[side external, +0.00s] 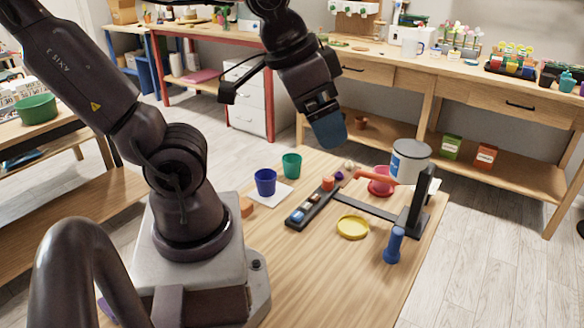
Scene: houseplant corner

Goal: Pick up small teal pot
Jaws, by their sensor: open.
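The small teal pot (291,166) stands upright on the work table, just behind and to the right of a dark blue pot (265,183). My gripper (327,130) is in the air above the table, up and to the right of the teal pot and clearly apart from it. A dull blue part shows at its lower end. The gap between its fingers is hard to make out, but it is open and nothing is seen held in it.
A white sheet (283,196) lies by the blue pot. A dark tray with small items (298,220) lies right of the pots. A yellow dish (352,228), blue upright tool (394,246), red pot (381,184) and white canister (410,158) stand further right.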

